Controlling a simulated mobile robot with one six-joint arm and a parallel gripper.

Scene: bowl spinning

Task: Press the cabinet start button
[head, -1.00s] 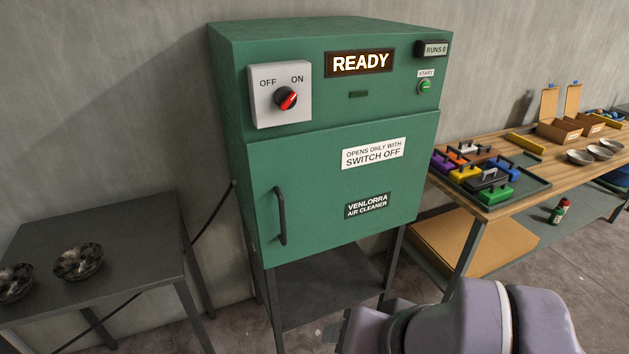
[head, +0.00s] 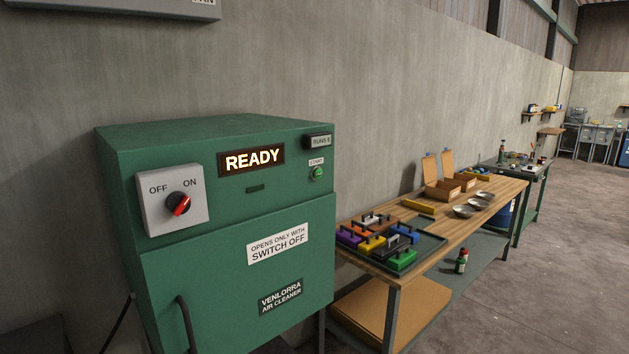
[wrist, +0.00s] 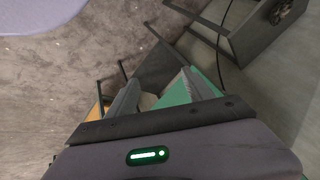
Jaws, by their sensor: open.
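The green cabinet (head: 235,240) stands at the left in the head view, its door shut. Its green start button (head: 318,174) is at the upper right of the front, under a START label. The display (head: 251,160) reads READY. The red switch knob (head: 178,204) points towards ON. My gripper (wrist: 160,92) shows in the wrist view, open, its fingers apart; I see nothing held. Part of the green cabinet (wrist: 177,91) shows beyond the fingers. The gripper is outside the head view, so its distance from the button cannot be told.
A wooden bench (head: 428,245) right of the cabinet carries a tray (head: 431,246) of coloured blocks, open boxes (head: 441,191) and metal bowls (head: 463,211). A small bottle (head: 461,261) stands below the bench top. A dark table (wrist: 262,30) shows in the wrist view. Floor at right is clear.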

